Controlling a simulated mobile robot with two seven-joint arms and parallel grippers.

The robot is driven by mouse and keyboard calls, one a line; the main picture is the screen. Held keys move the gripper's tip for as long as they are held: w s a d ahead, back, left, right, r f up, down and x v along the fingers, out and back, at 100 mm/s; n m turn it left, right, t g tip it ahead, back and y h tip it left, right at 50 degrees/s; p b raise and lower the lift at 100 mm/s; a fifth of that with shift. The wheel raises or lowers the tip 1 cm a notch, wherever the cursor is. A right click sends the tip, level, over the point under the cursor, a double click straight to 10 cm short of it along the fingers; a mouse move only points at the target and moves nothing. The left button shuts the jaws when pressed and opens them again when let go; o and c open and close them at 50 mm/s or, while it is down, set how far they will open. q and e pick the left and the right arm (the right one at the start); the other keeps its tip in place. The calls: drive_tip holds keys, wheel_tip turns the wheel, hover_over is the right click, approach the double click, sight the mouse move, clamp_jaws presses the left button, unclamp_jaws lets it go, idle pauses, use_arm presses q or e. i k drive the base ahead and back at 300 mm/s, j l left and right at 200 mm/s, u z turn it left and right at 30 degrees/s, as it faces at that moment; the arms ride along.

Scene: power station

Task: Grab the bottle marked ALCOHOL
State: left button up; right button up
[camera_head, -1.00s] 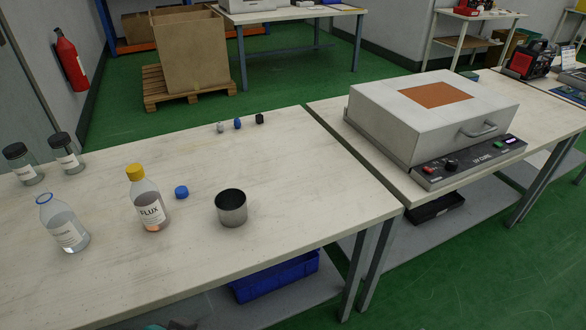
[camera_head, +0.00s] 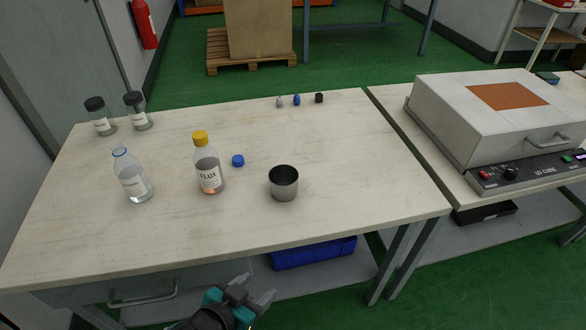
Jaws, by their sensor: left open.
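A clear bottle (camera_head: 133,178) with a blue neck ring and no cap stands upright on the left part of the worktable (camera_head: 330,200); its label is too small to read. To its right stands a bottle marked FLUX (camera_head: 208,166) with a yellow cap. Two jars with dark lids, a left one (camera_head: 101,117) and a right one (camera_head: 138,111), stand behind, their labels unreadable. My left gripper (camera_head: 258,287) is open and empty at the bottom of the view, in front of the table's front edge, well apart from the bottles. My right gripper is not in view.
A loose blue cap (camera_head: 238,160) and a metal cup (camera_head: 284,184) stand right of the FLUX bottle. Several small items, one a blue piece (camera_head: 297,100), lie at the back edge. A drawer handle (camera_head: 143,296) sticks out at the front. The table's right part is clear.

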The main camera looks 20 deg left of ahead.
sight(129, 170)
drive_tip(key=u, duration=1.7)
drive_tip(key=j+z, duration=0.1)
drive_tip(key=j, duration=1.15)
